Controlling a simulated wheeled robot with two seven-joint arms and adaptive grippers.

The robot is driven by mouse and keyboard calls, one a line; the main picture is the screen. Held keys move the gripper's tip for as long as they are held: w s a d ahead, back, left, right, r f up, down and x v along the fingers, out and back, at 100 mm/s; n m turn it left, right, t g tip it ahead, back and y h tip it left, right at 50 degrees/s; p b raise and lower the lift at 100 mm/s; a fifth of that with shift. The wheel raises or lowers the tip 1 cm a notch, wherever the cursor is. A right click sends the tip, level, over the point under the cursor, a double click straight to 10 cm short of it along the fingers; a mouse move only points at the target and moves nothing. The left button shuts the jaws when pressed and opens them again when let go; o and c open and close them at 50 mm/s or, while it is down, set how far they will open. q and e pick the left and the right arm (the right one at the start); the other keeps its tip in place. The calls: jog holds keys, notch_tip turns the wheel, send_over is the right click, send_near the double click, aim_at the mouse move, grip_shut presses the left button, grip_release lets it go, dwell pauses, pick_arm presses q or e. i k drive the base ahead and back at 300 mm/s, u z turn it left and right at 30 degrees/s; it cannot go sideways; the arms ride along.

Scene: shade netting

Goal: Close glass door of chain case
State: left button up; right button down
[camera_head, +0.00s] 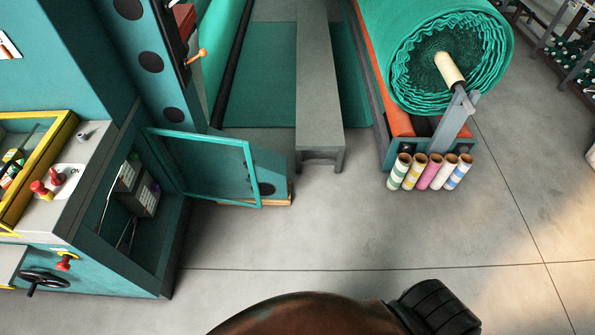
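The glass door (252,172) has a teal frame around a see-through pane. It stands open, swung out to the right from the chain case (175,245). The case is a teal cabinet at the left, and its open front shows dark box-like items (147,198) and thin rods inside. The door's free edge is over the floor, close to a teal machine foot with a wooden edge (277,202) behind it. Neither of my grippers is in view.
A yellow-framed panel (65,128), red knobs (40,188) and a black handwheel (45,280) are at the left. A green netting roll (412,40) and several coloured tubes (413,172) stand at the right. The concrete floor (330,235) in front is clear.

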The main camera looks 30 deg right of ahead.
aim_at(148, 131)
jog(key=z, duration=0.25)
jog(key=k, duration=0.65)
jog(key=z, duration=1.2)
jog(key=i, duration=1.5)
jog(key=u, duration=0.95)
jog(key=i, duration=0.55)
jog(key=u, duration=0.65)
